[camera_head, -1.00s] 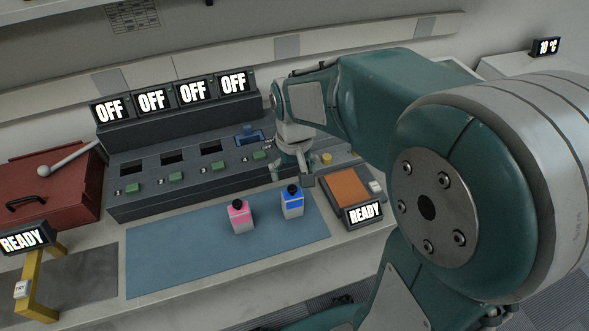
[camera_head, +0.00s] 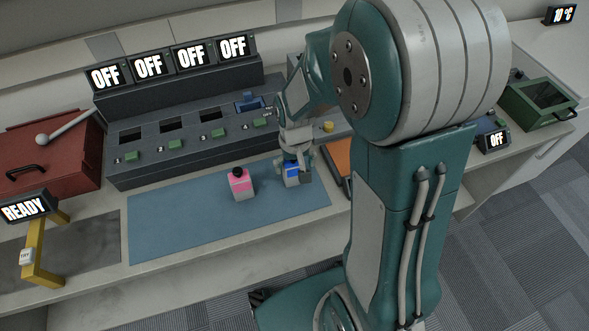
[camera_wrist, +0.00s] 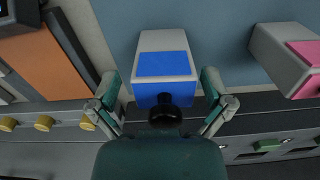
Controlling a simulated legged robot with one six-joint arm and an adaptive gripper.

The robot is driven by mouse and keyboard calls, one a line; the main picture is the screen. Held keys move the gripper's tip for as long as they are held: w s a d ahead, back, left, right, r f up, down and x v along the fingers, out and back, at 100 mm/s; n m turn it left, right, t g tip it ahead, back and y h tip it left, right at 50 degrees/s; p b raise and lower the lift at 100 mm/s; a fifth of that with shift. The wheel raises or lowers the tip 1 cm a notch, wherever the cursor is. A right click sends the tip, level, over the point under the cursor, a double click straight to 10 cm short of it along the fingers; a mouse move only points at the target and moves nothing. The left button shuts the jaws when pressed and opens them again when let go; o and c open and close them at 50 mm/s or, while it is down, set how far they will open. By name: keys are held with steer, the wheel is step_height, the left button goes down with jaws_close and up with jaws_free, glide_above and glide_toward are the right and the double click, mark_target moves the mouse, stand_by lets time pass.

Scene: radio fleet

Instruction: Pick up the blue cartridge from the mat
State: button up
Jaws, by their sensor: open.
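The blue cartridge (camera_head: 291,173) stands on the blue mat (camera_head: 180,222), near its right end, partly hidden by my gripper in the head view. It has a grey-white body, a blue label and a black knob. In the wrist view the blue cartridge (camera_wrist: 165,66) lies between the two fingers of my gripper (camera_wrist: 163,100). The fingers are open, one on each side, with small gaps to it. My gripper (camera_head: 292,160) is at the cartridge's upper part in the head view.
A pink cartridge (camera_head: 241,183) stands on the mat left of the blue one; it also shows in the wrist view (camera_wrist: 290,58). The dark slotted charger (camera_head: 190,150) stands behind the mat. An orange-topped pad (camera_head: 340,155) is close on the right. The mat's left half is clear.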

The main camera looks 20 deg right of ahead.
steer(key=shift+a+f, duration=0.15)
steer(key=shift+a, duration=0.25)
steer(key=shift+d, duration=0.2)
steer(key=c, duration=1.1)
steer(key=shift+c, duration=0.2)
steer(key=shift+r, duration=0.3)
step_height(320, 180, up, 2)
steer(key=shift+r, duration=0.15)
steer(key=s+a+r, duration=0.3)
steer(key=s+r, duration=0.7)
steer(key=s, duration=0.3)
steer(key=shift+s, duration=0.4)
